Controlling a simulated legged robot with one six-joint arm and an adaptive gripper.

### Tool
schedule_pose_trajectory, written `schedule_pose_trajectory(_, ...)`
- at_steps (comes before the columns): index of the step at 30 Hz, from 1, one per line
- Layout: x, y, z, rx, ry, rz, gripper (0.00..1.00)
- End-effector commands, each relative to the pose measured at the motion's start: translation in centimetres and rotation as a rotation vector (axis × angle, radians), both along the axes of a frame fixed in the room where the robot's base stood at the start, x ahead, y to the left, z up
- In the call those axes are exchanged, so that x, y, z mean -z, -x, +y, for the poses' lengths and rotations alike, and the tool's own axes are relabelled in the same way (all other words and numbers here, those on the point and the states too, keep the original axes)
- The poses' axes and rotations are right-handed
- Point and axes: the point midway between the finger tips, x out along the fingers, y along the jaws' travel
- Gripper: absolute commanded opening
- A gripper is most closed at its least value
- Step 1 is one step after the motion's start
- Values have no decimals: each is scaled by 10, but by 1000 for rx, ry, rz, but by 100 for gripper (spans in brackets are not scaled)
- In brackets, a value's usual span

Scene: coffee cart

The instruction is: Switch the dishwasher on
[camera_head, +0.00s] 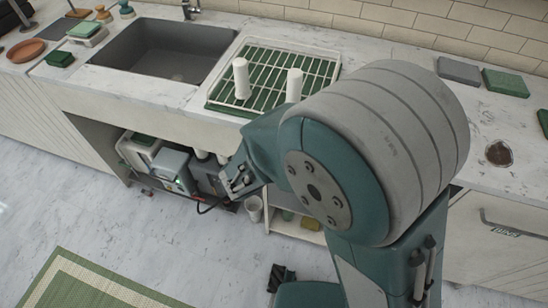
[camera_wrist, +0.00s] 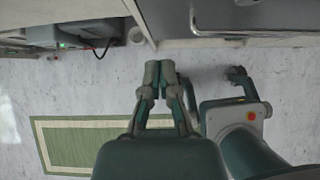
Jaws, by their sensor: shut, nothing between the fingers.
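No appliance is clearly marked as the dishwasher. A grey box-shaped machine (camera_head: 173,172) with a small green light stands in the open bay under the sink counter. A grey unit with a green light (camera_wrist: 62,45) also shows at the upper left of the wrist view. At the right of the head view, a pale front panel (camera_head: 490,255) has a dark bar handle (camera_head: 500,226); I cannot tell what it belongs to. My gripper (camera_head: 235,183) is in front of the bay, to the right of the grey machine. In the wrist view my gripper (camera_wrist: 159,68) is shut and empty, fingertips together over the floor.
A sink (camera_head: 165,52) and a green drying rack (camera_head: 222,107) with two white cylinders are on the counter. A bin-like cup (camera_head: 254,209) and an open shelf (camera_head: 318,236) stand near my arm. A dark cable hangs by the bay.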

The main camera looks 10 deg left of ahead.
Motion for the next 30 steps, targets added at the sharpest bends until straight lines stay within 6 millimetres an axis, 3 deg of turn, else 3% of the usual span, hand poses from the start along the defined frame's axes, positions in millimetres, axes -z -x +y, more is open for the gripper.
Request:
schedule_pose_trajectory(12,56,-44,-6,3,0,3,0)
schedule_pose_trajectory(19,59,-75,-7,4,-3,0,0)
schedule_pose_trajectory(30,59,-82,-7,0,-3,0,0)
